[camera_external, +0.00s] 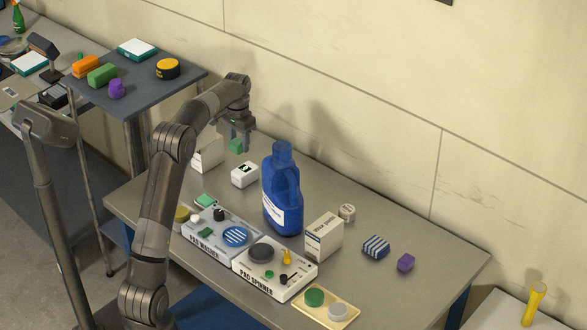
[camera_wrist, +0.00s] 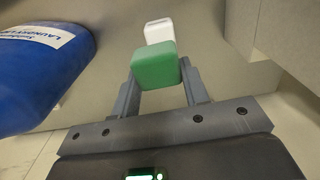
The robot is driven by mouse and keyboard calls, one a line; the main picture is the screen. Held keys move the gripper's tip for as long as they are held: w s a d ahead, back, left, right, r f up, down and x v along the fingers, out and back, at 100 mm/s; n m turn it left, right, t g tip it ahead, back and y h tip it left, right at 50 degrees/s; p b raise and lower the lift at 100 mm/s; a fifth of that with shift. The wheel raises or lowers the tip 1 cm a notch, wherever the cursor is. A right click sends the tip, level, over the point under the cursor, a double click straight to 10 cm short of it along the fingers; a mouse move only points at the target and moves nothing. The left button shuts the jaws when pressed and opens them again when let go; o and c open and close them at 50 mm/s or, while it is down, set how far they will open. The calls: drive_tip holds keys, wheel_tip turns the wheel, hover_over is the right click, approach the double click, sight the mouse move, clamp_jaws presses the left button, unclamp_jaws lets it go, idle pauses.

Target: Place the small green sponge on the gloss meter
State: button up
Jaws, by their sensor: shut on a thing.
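My gripper (camera_external: 237,132) is shut on the small green sponge (camera_external: 236,147) and holds it above the far left part of the grey table. In the wrist view the sponge (camera_wrist: 155,66) sits between the two fingers of my gripper (camera_wrist: 157,85). A small white device with a dark display (camera_external: 244,175), which looks like the gloss meter, stands on the table below and slightly right of the sponge. A white block, probably the same device (camera_wrist: 158,31), shows just beyond the sponge in the wrist view. The sponge is apart from it.
A tall blue laundry jug (camera_external: 282,200) stands right of the white device; it also shows in the wrist view (camera_wrist: 40,70). A pale box (camera_external: 208,156) stands close behind left. The pad washer (camera_external: 215,250) and pad spinner (camera_external: 270,282) line the front. The table's right end has free room.

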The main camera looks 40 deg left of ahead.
sight(241, 171)
wheel_tip(241, 171, down, 8)
drive_tip(key=shift+f, duration=0.25)
drive_tip(key=o, duration=0.9)
drive_tip(key=shift+f, duration=0.15)
drive_tip(key=shift+o, duration=0.2)
